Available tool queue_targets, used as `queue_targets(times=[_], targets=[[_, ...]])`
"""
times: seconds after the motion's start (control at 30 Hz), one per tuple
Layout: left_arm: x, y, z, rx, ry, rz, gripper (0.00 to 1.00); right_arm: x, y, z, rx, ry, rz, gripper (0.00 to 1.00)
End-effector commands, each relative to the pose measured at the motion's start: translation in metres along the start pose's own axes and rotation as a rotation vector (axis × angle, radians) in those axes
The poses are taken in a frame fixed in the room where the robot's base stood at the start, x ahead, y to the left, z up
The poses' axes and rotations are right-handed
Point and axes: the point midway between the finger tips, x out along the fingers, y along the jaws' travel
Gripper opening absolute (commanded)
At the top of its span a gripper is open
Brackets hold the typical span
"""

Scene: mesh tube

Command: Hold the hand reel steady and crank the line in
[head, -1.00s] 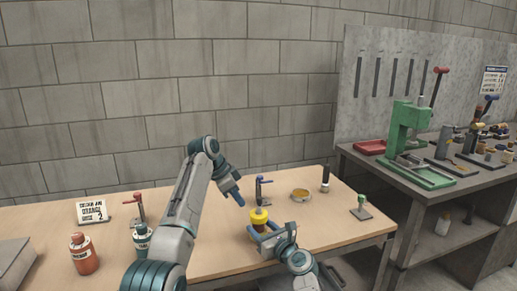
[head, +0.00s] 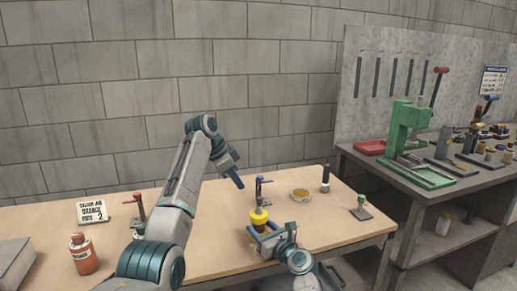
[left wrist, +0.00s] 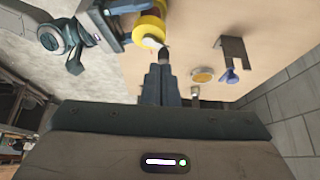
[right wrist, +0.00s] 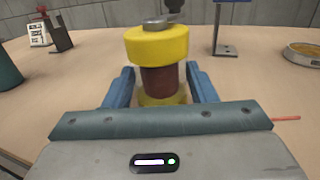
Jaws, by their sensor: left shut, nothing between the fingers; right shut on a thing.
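The hand reel (head: 259,217) is a spool with yellow flanges and a dark red-brown core, near the front of the wooden table. It stands upright in the right wrist view (right wrist: 158,48), with a grey crank (right wrist: 165,24) on top whose dark handle is cut off by the top edge. My right gripper (head: 259,231) is shut on the reel, one blue finger on each side of the core. My left gripper (head: 238,184) is shut and empty, above the table to the upper left of the reel. In the left wrist view its fingertips overlap the dark crank handle; contact cannot be told.
A blue-topped stand (head: 262,187) is just behind the reel, with a shallow yellow dish (head: 301,195) to its right. A dark cylinder (head: 325,179) and a green-topped stamp (head: 361,207) stand farther right. An orange bottle (head: 84,256) and a sign (head: 92,213) are at left.

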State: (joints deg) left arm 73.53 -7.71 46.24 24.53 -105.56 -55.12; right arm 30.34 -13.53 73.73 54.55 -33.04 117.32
Motion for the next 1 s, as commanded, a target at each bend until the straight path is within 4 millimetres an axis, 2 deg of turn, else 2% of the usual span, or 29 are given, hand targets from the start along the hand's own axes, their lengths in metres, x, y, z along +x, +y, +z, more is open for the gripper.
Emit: queue_targets(times=[0.3, 0.47, 1.0], targets=[[-0.007, 0.034, -0.002, 0.003, 0.001, -0.001, 0.00, 0.000, 0.000, 0.000, 0.000, 0.000, 0.000, 0.25], [-0.006, 0.043, 0.000, 0.001, 0.000, 0.000, 0.00, 0.000, 0.000, 0.000, 0.000, 0.000, 0.000, 0.25], [0.045, 0.043, 0.028, 0.000, -0.001, 0.001, 0.00, 0.000, 0.000, 0.000, 0.000, 0.000, 0.000, 0.25]])
